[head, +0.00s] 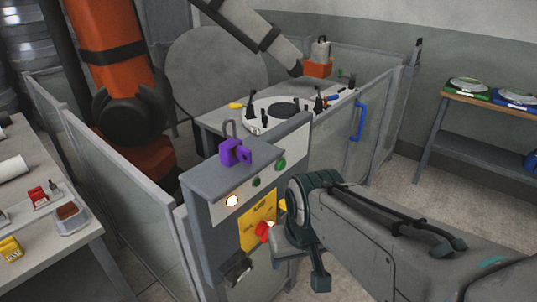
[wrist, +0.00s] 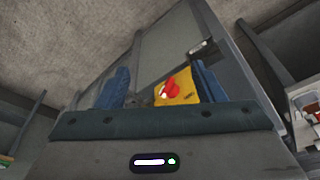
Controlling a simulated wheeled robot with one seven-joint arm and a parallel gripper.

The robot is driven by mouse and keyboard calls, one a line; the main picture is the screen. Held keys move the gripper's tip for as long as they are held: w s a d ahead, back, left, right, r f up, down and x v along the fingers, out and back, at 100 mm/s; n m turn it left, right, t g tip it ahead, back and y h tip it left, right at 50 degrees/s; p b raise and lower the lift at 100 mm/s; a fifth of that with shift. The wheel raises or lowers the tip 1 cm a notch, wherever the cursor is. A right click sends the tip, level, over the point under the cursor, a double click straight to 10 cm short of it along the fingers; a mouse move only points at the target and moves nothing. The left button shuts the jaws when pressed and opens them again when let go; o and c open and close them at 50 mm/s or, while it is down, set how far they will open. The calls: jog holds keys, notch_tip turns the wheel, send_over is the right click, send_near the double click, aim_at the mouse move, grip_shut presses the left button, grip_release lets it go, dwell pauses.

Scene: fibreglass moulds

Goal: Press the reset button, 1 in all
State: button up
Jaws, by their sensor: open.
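A grey control pedestal (head: 205,178) stands in the middle of the head view. Its sloped panel has a lit white round button (head: 231,200) and two green round buttons, one in the middle (head: 256,182) and one at the upper right (head: 281,164). Their labels are too small to tell which is reset. Below is a yellow plate (head: 250,232) with a red knob (head: 263,230). My gripper (wrist: 163,70) is open and empty; the yellow plate and red knob (wrist: 170,88) show between its fingers in the wrist view. In the head view my arm partly hides the pedestal's right side.
A purple padlock (head: 235,152) sits on the pedestal top. Clear fence panels (head: 120,160) flank it. Behind are an orange robot arm (head: 110,50) and a round white fixture (head: 265,108). A left bench (head: 45,240) holds small items; a wooden-topped shelf (head: 475,100) stands right.

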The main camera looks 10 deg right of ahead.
grip_shut()
dwell(1.4)
